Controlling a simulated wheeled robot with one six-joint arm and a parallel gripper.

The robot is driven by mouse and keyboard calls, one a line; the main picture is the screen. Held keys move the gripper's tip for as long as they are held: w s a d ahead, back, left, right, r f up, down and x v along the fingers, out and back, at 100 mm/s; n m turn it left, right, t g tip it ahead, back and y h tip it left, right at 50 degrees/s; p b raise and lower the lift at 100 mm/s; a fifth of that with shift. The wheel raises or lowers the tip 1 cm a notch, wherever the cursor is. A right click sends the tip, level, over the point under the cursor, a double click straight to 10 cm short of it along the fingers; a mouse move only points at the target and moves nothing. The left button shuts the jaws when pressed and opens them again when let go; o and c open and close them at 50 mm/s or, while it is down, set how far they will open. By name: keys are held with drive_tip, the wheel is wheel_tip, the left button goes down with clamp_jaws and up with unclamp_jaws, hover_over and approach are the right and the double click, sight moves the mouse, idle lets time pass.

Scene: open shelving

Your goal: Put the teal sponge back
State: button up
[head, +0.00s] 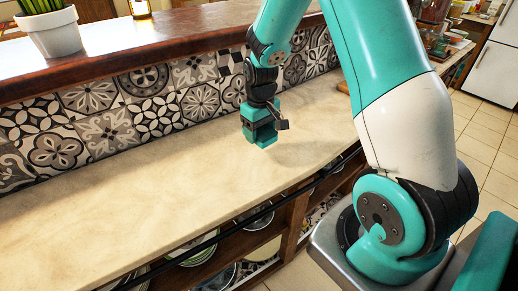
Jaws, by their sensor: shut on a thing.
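My gripper (265,124) hangs down over the pale stone counter (150,195), in front of the patterned tile wall. It is shut on the teal sponge (264,136), a small block showing at the lower end of the gripper. The sponge's colour is close to that of my arm, so its outline is hard to separate. It appears to be held above the counter, with a faint shadow below and to the right. I cannot tell the exact height of the gap.
The counter is bare to the left of my gripper. A raised wooden ledge (130,60) runs behind it, with a potted plant (50,32) and a small bottle (140,8). Open shelves below hold dishes (195,254). A dark rail (225,236) runs along the counter's front.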

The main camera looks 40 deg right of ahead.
sight(260, 158)
wheel_tip(260, 158, down, 7)
drive_tip(key=shift+f+p, duration=0.2)
drive_tip(key=shift+p, duration=0.1)
drive_tip(key=shift+f, duration=0.15)
drive_tip(key=o, duration=1)
drive_tip(key=shift+c, duration=0.2)
